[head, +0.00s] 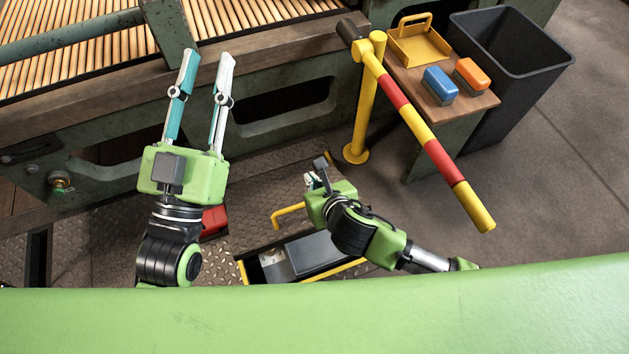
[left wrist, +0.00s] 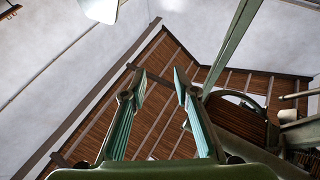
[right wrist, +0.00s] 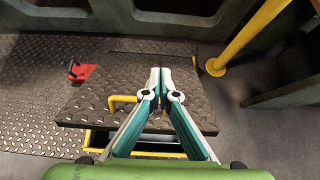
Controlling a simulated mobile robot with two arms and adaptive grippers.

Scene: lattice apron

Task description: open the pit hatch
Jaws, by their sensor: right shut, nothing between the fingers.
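The pit hatch is a diamond-plate lid (right wrist: 95,88) with a yellow bar handle (right wrist: 122,99); the handle also shows in the head view (head: 288,211). The lid looks partly raised, its near edge up, with a dark pit opening and yellow rim (right wrist: 158,154) showing below that edge. In the head view a grey box (head: 314,252) shows in the opening. My left gripper (head: 208,58) is open and empty, high and away from the hatch.
A red wedge-like object (right wrist: 82,71) sits on the floor plate left of the lid. A yellow post (head: 367,100) carries a red-yellow barrier arm (head: 425,140) on the right. Beyond it are a small table (head: 458,108) with a yellow tray and two blocks, and a black bin (head: 520,55).

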